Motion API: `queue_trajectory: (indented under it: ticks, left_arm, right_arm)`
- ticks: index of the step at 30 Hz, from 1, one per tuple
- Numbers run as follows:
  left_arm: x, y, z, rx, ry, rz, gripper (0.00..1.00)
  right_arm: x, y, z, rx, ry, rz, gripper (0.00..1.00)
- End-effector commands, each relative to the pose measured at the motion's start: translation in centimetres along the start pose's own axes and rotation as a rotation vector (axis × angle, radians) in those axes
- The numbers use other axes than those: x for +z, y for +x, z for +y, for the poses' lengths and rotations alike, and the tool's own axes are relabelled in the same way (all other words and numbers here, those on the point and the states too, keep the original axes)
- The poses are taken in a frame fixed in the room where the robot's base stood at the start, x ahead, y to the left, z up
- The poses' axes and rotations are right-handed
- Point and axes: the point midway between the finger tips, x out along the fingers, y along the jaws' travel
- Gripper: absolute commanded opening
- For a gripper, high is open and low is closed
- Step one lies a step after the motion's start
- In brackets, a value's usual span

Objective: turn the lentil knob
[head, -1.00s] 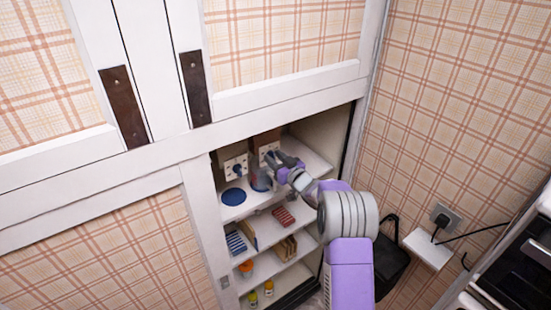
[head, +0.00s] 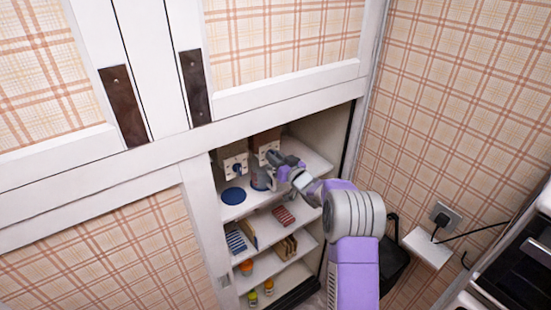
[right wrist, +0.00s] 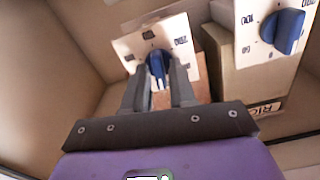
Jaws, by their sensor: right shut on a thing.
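Two pale dispenser boxes with blue knobs stand on the upper shelf of the open cabinet. My right gripper (right wrist: 158,82) is shut on the blue knob (right wrist: 157,62) of one box (right wrist: 128,50), the right-hand one in the head view. In the head view the gripper (head: 272,165) hides most of that knob. The other box's blue knob (right wrist: 283,32) is free and also shows in the head view (head: 238,170). A partly cut-off label (right wrist: 264,108) by this other box seems to read "RIC". I cannot read a lentil label. My left gripper is out of view.
A blue disc (head: 233,196) lies on the upper shelf. Lower shelves hold a red block (head: 284,217), a blue striped item (head: 236,243) and small jars. The cabinet's side walls and upper frame (head: 290,103) surround the opening closely.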

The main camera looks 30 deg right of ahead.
Motion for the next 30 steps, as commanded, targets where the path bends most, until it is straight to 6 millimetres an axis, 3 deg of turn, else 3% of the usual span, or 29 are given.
queue_trajectory:
  ticks: [30]
  left_arm:
    - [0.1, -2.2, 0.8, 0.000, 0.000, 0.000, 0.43]
  right_arm:
    - [0.2, 0.0, 0.4, 0.001, 0.952, -0.002, 0.00]
